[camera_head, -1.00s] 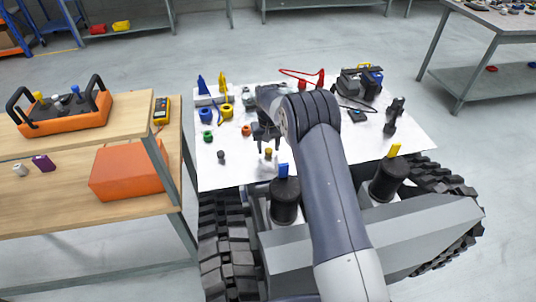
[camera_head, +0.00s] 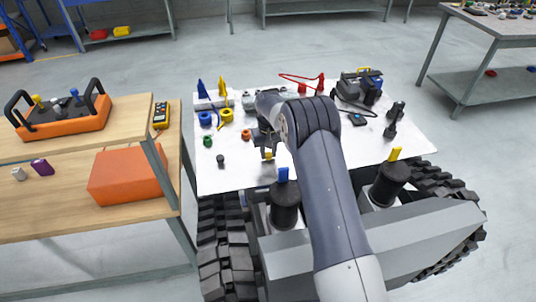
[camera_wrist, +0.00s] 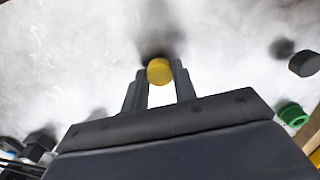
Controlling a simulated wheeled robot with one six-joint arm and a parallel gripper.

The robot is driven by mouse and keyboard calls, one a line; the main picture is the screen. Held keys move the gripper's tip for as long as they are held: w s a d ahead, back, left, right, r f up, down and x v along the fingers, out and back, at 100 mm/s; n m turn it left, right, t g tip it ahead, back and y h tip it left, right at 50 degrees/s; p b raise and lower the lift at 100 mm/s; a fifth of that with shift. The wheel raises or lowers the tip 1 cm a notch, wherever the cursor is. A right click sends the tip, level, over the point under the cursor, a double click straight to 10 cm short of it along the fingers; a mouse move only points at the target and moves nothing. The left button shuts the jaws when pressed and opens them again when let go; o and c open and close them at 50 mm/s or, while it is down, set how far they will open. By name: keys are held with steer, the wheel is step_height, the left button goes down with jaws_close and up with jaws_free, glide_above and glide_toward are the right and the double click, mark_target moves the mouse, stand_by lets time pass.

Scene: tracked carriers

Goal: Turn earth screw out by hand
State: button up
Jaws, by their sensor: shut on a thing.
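A small screw with a round yellow head (camera_wrist: 159,71) sits between the two dark fingers of my gripper (camera_wrist: 160,84) in the wrist view. I take it to be the earth screw. My gripper is shut on its head. In the head view my gripper (camera_head: 268,154) is low over the near part of the white deck (camera_head: 240,177), and the yellow head (camera_head: 269,156) shows at the fingertips. The screw's shaft and whatever it sits in are hidden.
Near the gripper are a black knob (camera_head: 220,160), a green ring (camera_head: 208,141) and an orange ring (camera_head: 246,134). A black post with a blue tab (camera_head: 285,205) stands close in front. Black clamps (camera_head: 392,122) stand to the right. A wooden bench (camera_head: 130,222) is at the left.

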steer(key=n, duration=0.3)
steer(key=shift+f+b, duration=0.1)
steer(key=shift+b, duration=0.25)
steer(key=n, duration=0.4)
steer(key=shift+n+b, duration=0.3)
steer(key=shift+b, duration=0.05)
steer(key=shift+n, duration=0.6)
steer(key=n, duration=0.6)
steer(key=shift+b, duration=0.4)
steer(key=n, duration=0.3)
steer(key=shift+n, duration=0.4)
